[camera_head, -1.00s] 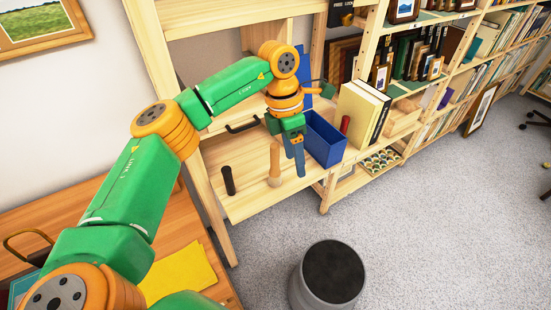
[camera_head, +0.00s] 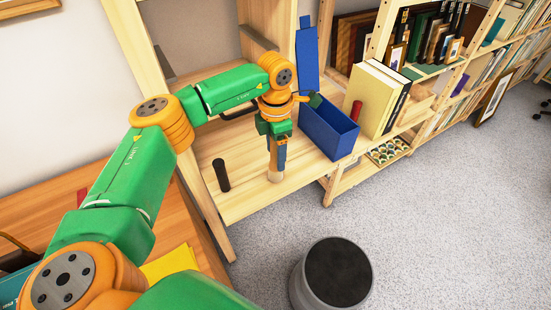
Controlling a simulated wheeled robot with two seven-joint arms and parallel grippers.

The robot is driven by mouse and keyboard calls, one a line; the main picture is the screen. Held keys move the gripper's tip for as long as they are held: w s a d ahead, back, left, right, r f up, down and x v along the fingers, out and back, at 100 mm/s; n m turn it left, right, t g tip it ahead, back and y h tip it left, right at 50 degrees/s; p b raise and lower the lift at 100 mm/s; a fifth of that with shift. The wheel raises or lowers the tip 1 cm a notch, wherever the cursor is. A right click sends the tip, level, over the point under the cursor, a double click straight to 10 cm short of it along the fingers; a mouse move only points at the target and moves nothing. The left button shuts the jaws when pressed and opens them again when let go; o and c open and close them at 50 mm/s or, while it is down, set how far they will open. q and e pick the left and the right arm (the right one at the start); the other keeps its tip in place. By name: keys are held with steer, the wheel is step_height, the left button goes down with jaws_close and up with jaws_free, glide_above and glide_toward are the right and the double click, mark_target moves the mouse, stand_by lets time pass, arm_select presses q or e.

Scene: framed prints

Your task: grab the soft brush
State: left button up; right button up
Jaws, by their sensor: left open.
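My left gripper (camera_head: 277,155) points down over the wooden shelf top (camera_head: 245,200), open. A dark upright handle (camera_head: 221,175) stands apart to the left on the same shelf. My right gripper is not in view.
A blue box (camera_head: 329,135) with its lid raised stands close right of the gripper. Beside it are a red-handled item (camera_head: 355,112) and cream books (camera_head: 367,95). A grey bin (camera_head: 335,275) stands on the carpet. The shelf front is clear.

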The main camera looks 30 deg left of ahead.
arm_select(q)
steer(key=shift+f, duration=0.25)
jaws_close()
